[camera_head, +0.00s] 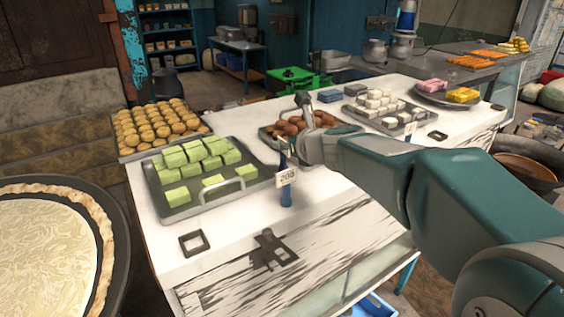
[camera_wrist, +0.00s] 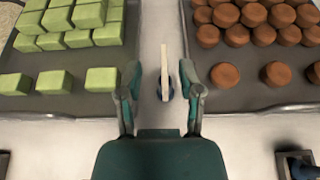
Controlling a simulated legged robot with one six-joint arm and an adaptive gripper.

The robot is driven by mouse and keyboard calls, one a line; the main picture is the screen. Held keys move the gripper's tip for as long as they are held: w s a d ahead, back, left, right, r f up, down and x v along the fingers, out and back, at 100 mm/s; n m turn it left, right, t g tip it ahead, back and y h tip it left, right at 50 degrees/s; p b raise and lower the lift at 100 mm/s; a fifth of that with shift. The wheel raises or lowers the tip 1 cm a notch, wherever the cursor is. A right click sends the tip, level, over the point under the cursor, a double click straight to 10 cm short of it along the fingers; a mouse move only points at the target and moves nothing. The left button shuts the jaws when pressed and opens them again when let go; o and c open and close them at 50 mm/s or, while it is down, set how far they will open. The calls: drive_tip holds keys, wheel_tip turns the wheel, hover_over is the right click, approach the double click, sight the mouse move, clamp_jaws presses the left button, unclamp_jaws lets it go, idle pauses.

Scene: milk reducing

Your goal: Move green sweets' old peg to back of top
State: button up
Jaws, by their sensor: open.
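The green sweets (camera_head: 203,159) are pale green blocks on a grey metal tray (camera_head: 245,189) at the left of the white counter. A blue peg with a white price tag (camera_head: 287,178) stands at the tray's right front corner. In the wrist view the tag (camera_wrist: 164,70) shows nearly edge-on from above, in the gap between the green sweets' tray and a tray of brown sweets. My gripper (camera_wrist: 160,80) is open, with one finger on each side of the tag and clear space beside it. My arm hides part of the counter in the head view.
Two black square holders lie along the counter front, one empty (camera_head: 193,243) and one with a dark upright piece (camera_head: 268,250). Brown sweets (camera_head: 298,126) and white sweets (camera_head: 381,104) stand beyond. A tray of round buns (camera_head: 155,124) is behind the green sweets.

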drive_tip(key=x, duration=0.3)
drive_tip(key=shift+w+f, duration=0.25)
drive_tip(key=shift+w, duration=0.1)
clamp_jaws()
drive_tip(key=shift+r, duration=0.1)
